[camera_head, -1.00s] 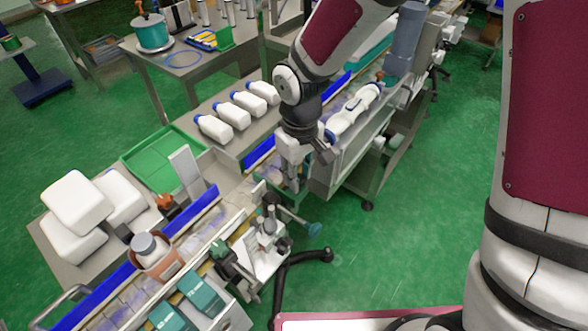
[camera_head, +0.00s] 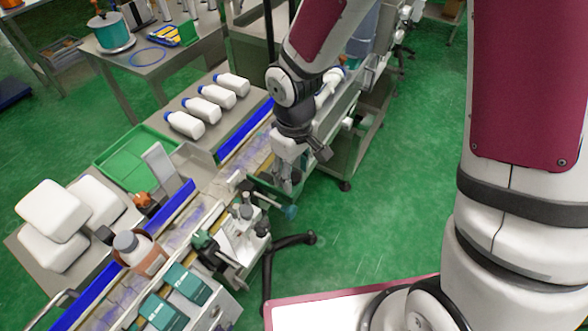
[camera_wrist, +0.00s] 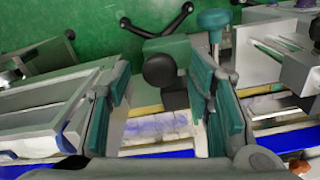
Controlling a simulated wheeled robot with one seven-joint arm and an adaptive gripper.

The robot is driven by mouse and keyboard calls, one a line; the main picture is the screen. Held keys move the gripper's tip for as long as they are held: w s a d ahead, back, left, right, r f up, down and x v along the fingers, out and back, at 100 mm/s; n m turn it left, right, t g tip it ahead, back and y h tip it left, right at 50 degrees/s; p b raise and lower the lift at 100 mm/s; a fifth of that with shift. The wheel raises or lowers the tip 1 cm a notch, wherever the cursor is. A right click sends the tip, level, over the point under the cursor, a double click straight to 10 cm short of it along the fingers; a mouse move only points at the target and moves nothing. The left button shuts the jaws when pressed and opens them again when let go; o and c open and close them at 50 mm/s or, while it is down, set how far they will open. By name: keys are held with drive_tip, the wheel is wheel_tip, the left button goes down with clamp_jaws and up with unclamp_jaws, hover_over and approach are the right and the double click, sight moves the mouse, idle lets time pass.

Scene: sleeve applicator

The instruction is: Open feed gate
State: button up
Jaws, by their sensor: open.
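My gripper (camera_head: 286,183) reaches down over the conveyor line in the head view, beside a green bracket with a teal knob (camera_head: 290,212). In the wrist view my gripper (camera_wrist: 160,68) has its teal fingers wide apart. A round black knob (camera_wrist: 159,71) on a green block (camera_wrist: 178,48) shows between the fingers, with no finger visibly touching it. The teal knob on its stem (camera_wrist: 213,19) stands just beyond the right finger. Which part is the feed gate, and whether it is shut, I cannot tell for sure. The fingers hide part of the belt.
The belt with blue rails (camera_head: 246,132) runs diagonally. Several white bottles (camera_head: 209,95) lie on the side table, near a green tray (camera_head: 128,150). A clamp fixture (camera_head: 243,228) stands close to my gripper. Green floor is free at right.

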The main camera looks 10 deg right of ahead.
wheel_tip(320, 180, up, 12)
idle(0.6)
drive_tip(key=s+d+r+m+t, duration=0.5)
drive_tip(key=s+d+r+m, duration=0.2)
drive_tip(key=s+d+r, duration=0.6)
drive_tip(key=shift+s+d+r+m, duration=0.2)
drive_tip(key=shift+s+r+m, duration=0.25)
drive_tip(key=shift+r, duration=0.35)
idle(0.5)
